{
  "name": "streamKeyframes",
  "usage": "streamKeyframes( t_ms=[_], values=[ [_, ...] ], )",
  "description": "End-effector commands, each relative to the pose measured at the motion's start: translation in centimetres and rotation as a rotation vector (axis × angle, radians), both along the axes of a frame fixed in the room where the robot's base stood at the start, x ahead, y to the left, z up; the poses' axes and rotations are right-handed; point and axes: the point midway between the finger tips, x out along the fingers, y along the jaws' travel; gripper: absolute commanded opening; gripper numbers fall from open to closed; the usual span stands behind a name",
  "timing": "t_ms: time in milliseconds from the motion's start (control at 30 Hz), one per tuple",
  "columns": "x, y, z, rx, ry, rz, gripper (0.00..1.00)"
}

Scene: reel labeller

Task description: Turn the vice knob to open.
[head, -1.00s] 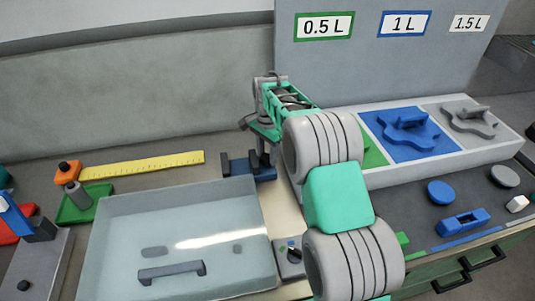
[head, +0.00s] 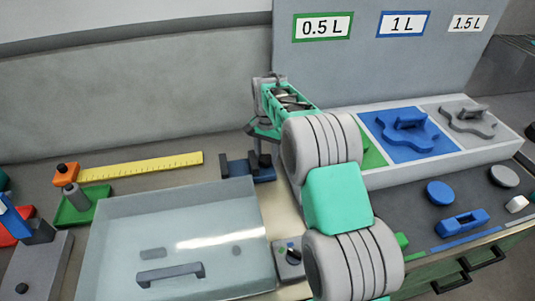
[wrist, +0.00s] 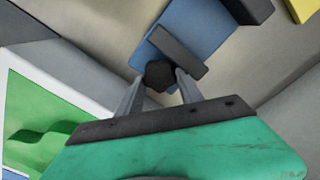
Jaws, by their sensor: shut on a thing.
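The vice (head: 247,168) is a small blue block with dark jaws. It sits on the bench behind the clear-lidded box, and my arm hides its right end in the head view. In the wrist view the blue vice body (wrist: 205,32) runs up and to the right, with a dark jaw (wrist: 177,52) across it. The black vice knob (wrist: 160,75) is at its near end. My gripper (wrist: 158,82) is shut on the knob, one grey finger on each side.
A clear-lidded box (head: 108,230) with a dark handle stands in front of the vice. A yellow ruler (head: 145,167) lies to the left. A white tray with green, blue (head: 385,150) and grey sections stands to the right. A small switch box (head: 290,262) is near my arm.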

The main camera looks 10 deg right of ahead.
Motion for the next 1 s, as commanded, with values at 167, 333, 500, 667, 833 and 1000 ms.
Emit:
streamKeyframes(
  t_ms=[167,333,500,667,833,1000],
  values=[
    [-0.36,0.39,-0.2,0.003,0.013,0.011,0.03],
    [-0.4,0.43,-0.25,0.002,0.015,0.012,0.03],
    [-0.43,0.45,-0.29,0.003,0.015,0.013,0.03],
    [-0.46,0.48,-0.33,0.003,0.017,0.013,0.03],
    [-0.48,0.52,-0.38,0.003,0.018,0.014,0.03],
    [-0.49,0.54,-0.42,0.003,0.018,0.014,0.48]
  ],
)
